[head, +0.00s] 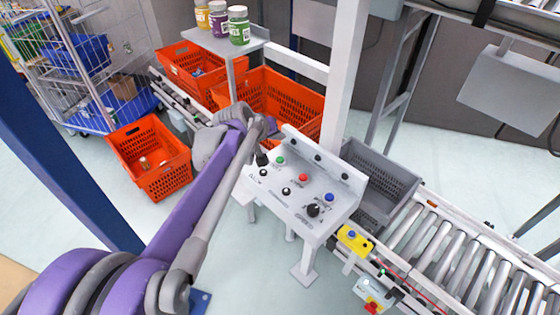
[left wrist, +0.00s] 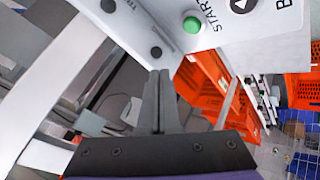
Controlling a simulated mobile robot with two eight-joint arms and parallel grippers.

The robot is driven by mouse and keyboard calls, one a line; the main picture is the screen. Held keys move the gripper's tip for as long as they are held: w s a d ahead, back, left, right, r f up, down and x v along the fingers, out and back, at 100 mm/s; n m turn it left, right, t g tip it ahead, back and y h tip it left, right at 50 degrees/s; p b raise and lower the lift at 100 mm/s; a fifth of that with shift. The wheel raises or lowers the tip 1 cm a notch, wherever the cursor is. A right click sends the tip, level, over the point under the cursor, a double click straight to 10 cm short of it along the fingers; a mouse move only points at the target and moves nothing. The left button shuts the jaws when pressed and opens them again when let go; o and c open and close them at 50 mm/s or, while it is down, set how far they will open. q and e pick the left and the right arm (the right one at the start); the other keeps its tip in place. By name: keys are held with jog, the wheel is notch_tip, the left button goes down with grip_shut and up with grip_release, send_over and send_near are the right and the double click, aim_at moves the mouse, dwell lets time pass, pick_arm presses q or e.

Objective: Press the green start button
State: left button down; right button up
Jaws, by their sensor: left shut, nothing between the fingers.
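The green start button (head: 280,160) sits on the sloped top of the grey control panel (head: 268,187), in its upper left part. In the left wrist view the green button (left wrist: 192,25) shows near the top, beside the printed word START. My left gripper (head: 262,159) is just left of the green button, near the panel's left edge. In the left wrist view its fingers (left wrist: 159,73) are together and empty, pointing toward the panel's edge, apart from the button in the picture. Whether the fingertips touch the panel cannot be told. My right gripper is not in view.
The panel also carries a red button (head: 303,178), a blue button (head: 329,197) and a black knob (head: 313,210). A grey tote (head: 378,178) stands behind it, and a roller conveyor (head: 450,245) lies right. Orange totes (head: 150,157) stand left and behind. A white post (head: 345,75) rises behind the panel.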

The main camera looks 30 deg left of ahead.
pick_arm(q)
jog(key=b, duration=0.3)
send_over(278, 162)
notch_tip(278, 162, down, 5)
jog(key=shift+f, duration=0.65)
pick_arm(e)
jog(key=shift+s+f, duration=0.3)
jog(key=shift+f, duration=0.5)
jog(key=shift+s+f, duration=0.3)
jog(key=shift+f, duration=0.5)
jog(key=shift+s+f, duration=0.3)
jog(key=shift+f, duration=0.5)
pick_arm(q)
jog(key=shift+f, duration=0.15)
jog(key=shift+f, duration=0.25)
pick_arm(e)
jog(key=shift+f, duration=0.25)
